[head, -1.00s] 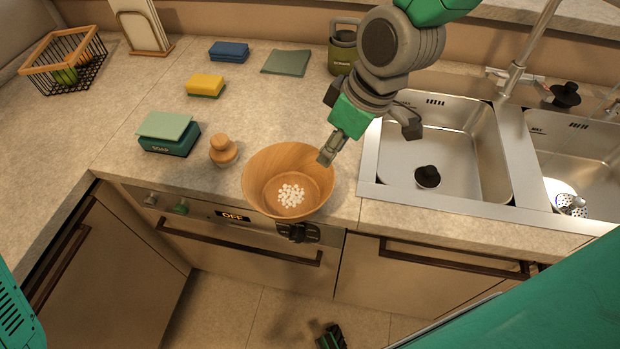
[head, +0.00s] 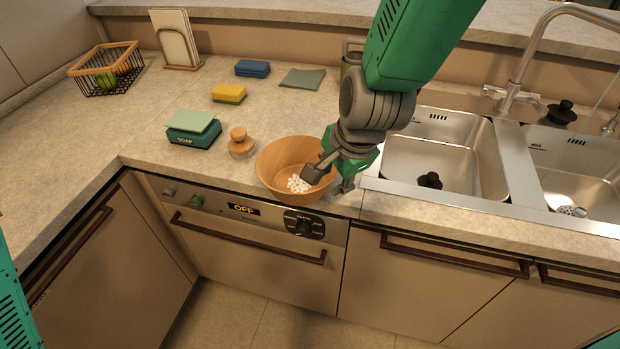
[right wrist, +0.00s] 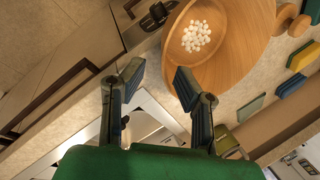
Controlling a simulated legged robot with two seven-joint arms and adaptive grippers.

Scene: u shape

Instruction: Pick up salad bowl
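The salad bowl (head: 271,163) is a wooden bowl with a small heap of white pieces inside. It stands on the counter near its front edge, above the oven panel. In the right wrist view the bowl (right wrist: 238,62) is just beyond my fingertips. My right gripper (head: 329,180) is at the bowl's right side, with one finger over the bowl's inside and the other outside its right wall. Whether a finger touches the rim I cannot tell. My left gripper is out of view.
A wooden knob-topped object (head: 240,143) stands just left of the bowl. A teal scale-like box (head: 193,135), a yellow sponge (head: 229,93) and a blue sponge (head: 252,68) lie further left and back. The sink (head: 440,150) is on the right.

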